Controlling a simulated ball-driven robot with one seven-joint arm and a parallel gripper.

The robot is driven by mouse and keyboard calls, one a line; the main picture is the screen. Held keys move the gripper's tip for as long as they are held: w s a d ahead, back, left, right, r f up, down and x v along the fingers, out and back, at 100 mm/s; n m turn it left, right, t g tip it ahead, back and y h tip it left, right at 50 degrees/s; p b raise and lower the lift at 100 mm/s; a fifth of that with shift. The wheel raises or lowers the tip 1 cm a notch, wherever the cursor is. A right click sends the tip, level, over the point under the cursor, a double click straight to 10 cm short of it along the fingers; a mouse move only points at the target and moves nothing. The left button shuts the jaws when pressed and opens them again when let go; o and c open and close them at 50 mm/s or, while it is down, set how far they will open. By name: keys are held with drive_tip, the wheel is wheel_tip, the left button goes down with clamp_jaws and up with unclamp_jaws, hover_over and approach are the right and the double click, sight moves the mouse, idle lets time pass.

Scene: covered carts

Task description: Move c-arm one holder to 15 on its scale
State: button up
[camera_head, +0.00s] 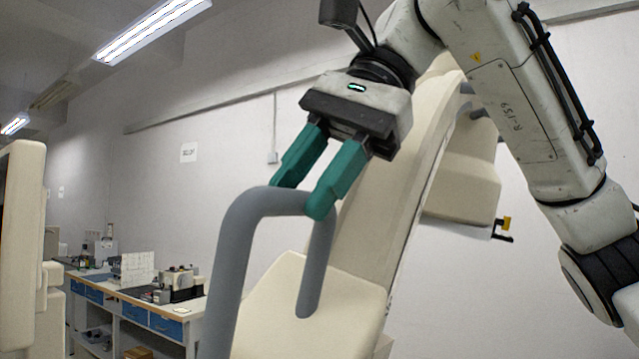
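The c-arm (385,215) is a large cream, curved body that rises across the middle of the view. A grey bent tube handle (235,255) stands in front of its cream lower block (265,310). My gripper (303,198), with two teal fingers, reaches down from above onto the top bend of the handle. One finger is behind the tube and the other in front, and the tube appears to fill the gap between them. No scale or number reading shows, and I cannot tell which part is the holder.
A cream upright panel (20,245) stands at the left edge. A workbench (135,305) with blue drawers and small equipment is at the back left. A cream box with a yellow-and-black knob (505,226) juts out behind the c-arm at right. My arm fills the upper right.

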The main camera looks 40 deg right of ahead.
drive_tip(key=shift+o, duration=1.3)
drive_tip(key=shift+s, duration=0.1)
drive_tip(key=shift+f, duration=0.1)
drive_tip(key=shift+s+d, duration=0.1)
drive_tip(key=v, duration=1)
drive_tip(key=shift+r, duration=0.35)
drive_tip(key=shift+d, duration=0.1)
